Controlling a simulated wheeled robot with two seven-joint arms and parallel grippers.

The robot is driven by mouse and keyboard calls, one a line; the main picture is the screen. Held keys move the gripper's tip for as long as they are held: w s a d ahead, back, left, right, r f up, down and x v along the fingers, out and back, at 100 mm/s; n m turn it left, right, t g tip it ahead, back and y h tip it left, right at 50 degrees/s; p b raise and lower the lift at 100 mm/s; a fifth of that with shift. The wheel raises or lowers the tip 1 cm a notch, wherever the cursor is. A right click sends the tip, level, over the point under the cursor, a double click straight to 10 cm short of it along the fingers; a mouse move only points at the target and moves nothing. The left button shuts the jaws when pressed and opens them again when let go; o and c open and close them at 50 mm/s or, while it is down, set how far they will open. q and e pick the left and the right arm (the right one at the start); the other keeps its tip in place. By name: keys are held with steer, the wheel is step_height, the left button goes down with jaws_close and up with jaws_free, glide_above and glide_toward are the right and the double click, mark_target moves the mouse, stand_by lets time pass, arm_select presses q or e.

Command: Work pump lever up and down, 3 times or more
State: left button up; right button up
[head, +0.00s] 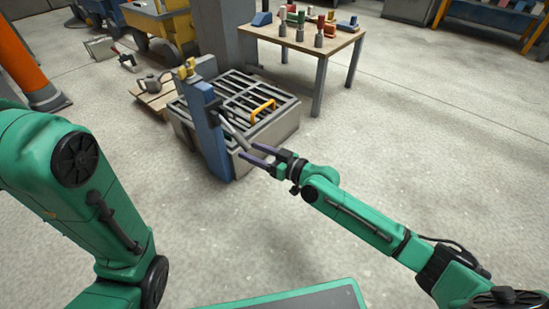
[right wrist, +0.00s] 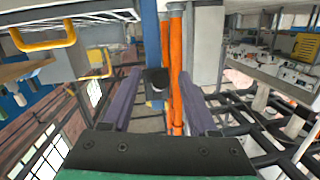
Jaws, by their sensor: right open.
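The pump is a blue upright post (head: 211,135) at the side of a grey grated box. Its lever (head: 235,134) is a grey bar that slopes down from the post toward my right gripper (head: 257,156). The right gripper's purple fingers are open at the lever's lower end. In the right wrist view, the lever's dark round end (right wrist: 157,82) shows between the two spread fingers (right wrist: 162,95), with gaps on both sides. I cannot tell how deep it lies between them. My left arm shows at the left of the head view; its gripper is out of view.
The grated box (head: 285,125) has an orange handle (head: 263,108) on top. A wooden table (head: 335,42) with small coloured parts stands behind it. The floor to the right is clear.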

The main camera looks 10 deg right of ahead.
steer(key=b+v, duration=0.1)
steer(key=v, duration=1.1)
steer(key=shift+s+d+b, duration=0.15)
steer(key=shift+s+b, duration=0.05)
steer(key=shift+b, duration=0.15)
